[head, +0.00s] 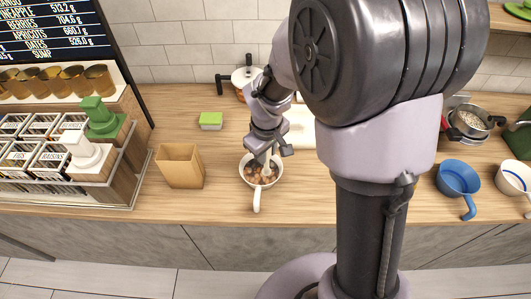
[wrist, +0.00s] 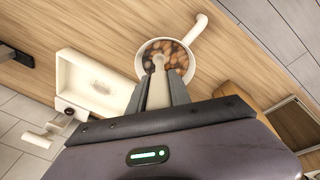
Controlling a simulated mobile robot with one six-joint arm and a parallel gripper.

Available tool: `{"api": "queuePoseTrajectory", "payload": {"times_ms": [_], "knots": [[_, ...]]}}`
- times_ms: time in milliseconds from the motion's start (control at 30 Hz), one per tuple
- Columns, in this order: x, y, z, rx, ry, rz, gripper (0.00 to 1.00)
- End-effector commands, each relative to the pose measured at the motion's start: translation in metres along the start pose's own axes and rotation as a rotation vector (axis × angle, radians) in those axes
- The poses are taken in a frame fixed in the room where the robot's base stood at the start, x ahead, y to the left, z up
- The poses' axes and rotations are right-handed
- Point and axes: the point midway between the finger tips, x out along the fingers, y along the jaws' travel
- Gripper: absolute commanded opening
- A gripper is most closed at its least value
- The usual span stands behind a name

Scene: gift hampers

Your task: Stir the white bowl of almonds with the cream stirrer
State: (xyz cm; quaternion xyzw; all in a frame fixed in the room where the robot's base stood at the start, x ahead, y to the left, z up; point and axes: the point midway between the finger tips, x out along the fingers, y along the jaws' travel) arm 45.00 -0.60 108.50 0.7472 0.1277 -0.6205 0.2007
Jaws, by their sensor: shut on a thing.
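The white bowl (head: 248,183) with a long handle stands on the wooden counter, left of my arm's column, its handle toward the front edge. It holds brown almonds (head: 255,177), which also show in the wrist view (wrist: 180,56). My gripper (head: 266,148) is over the bowl, pointing down. In the wrist view, my gripper (wrist: 158,95) is shut on the cream stirrer (wrist: 158,88), whose far end is inside the bowl (wrist: 194,31) among the almonds. How deep the stirrer reaches is hidden.
A tan box (head: 180,166) stands left of the bowl and a green-and-white block (head: 211,120) lies behind it. A white tray (wrist: 98,88) lies near the bowl. A blue handled bowl (head: 458,178) and another white bowl (head: 515,177) stand right of my column.

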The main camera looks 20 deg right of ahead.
Motion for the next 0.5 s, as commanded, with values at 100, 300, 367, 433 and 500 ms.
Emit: {"api": "queuePoseTrajectory", "payload": {"times_ms": [100,300,367,433,500], "knots": [[0.001,0.002,-0.004,0.0,0.0,0.0,0.0],[0.003,0.005,-0.012,-0.001,0.0,0.0,0.0],[0.003,0.005,-0.012,-0.001,0.0,0.0,0.0],[0.003,0.005,-0.012,-0.001,0.0,0.0,0.0],[0.003,0.004,-0.015,-0.001,0.0,0.0,0.0]]}}
